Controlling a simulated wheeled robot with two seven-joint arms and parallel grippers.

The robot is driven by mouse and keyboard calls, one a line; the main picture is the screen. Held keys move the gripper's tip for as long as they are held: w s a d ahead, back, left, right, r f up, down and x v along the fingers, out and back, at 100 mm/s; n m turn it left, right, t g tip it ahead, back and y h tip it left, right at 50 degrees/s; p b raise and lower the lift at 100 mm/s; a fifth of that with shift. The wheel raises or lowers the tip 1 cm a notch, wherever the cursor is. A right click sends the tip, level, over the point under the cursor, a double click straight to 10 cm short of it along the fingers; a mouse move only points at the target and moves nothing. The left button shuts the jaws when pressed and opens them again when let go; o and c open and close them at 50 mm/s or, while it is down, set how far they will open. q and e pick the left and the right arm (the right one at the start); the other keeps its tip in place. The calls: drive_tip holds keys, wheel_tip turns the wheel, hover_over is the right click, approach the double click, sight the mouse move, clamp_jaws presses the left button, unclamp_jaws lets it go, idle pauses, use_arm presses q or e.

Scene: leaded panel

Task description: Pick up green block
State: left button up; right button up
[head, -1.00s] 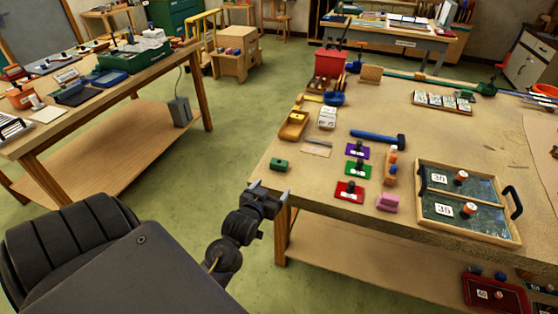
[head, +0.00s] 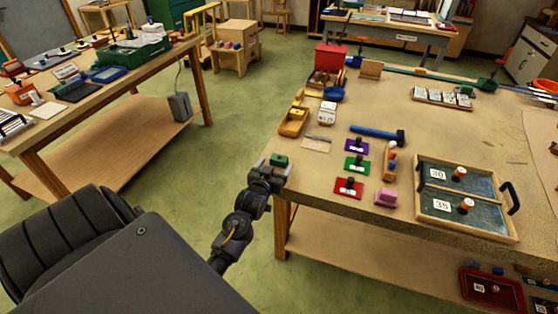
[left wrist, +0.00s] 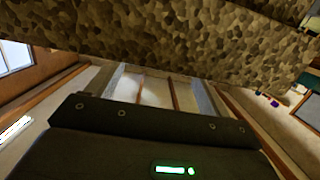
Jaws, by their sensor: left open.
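The small green block (head: 279,160) lies on the near left corner of the wooden workbench (head: 330,205), with a dark mark on its top. My left gripper (head: 277,167) is at the bench's left edge, just in front of the block in the head view. Its jaws are open, one fingertip to each side of the block's near side. I cannot tell whether they touch it. In the left wrist view the open fingers (left wrist: 160,90) point toward a speckled brown surface; the block does not show there. My right gripper is not in view.
A green plate with a black knob (head: 356,166), purple and red ones, a pink block (head: 386,198) and a blue hammer (head: 377,132) lie to the right. A wooden tray (head: 290,122) stands behind. The bench corner around the green block is otherwise clear.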

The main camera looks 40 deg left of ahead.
sight(278, 160)
use_arm(q)
drive_tip(key=shift+w+a+r+p, duration=0.2)
drive_tip(key=shift+w+p, duration=0.1)
drive_tip(key=shift+w, duration=0.1)
drive_tip(key=p+x, duration=0.1)
drive_tip(key=x, duration=0.2)
drive_tip(key=shift+w+a+f, duration=0.2)
drive_tip(key=shift+a, duration=0.05)
drive_tip(key=shift+w+a+f, duration=0.1)
drive_tip(key=shift+w, duration=0.25)
drive_tip(key=c, duration=1.1)
drive_tip(key=shift+o, duration=0.2)
